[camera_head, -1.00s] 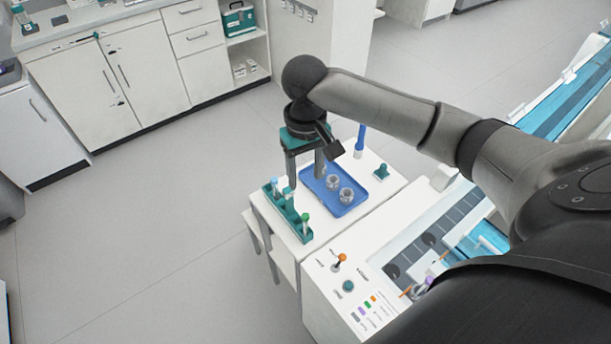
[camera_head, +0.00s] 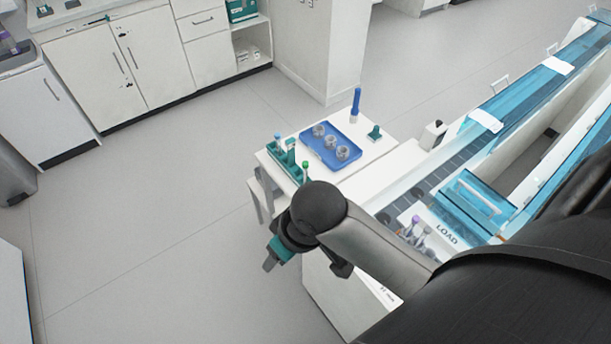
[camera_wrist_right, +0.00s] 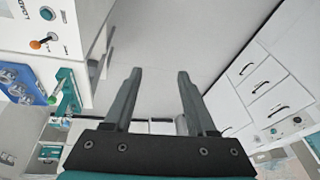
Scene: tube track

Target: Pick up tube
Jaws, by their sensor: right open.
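My right gripper (camera_head: 272,262) is open and empty, hanging over the floor in front of the small white side table. In the right wrist view its two fingers (camera_wrist_right: 158,74) stand apart with only floor between them. A teal tube rack (camera_head: 287,163) sits on the table's left edge. It holds a tube with a light blue cap (camera_head: 278,138) and one with a green cap (camera_head: 306,166). A purple-capped tube (camera_head: 416,221) stands in the track's load area. The rack also shows at the left of the right wrist view (camera_wrist_right: 68,88). My left gripper is out of view.
The blue-covered track (camera_head: 520,90) runs along the right. Floor at left is clear.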

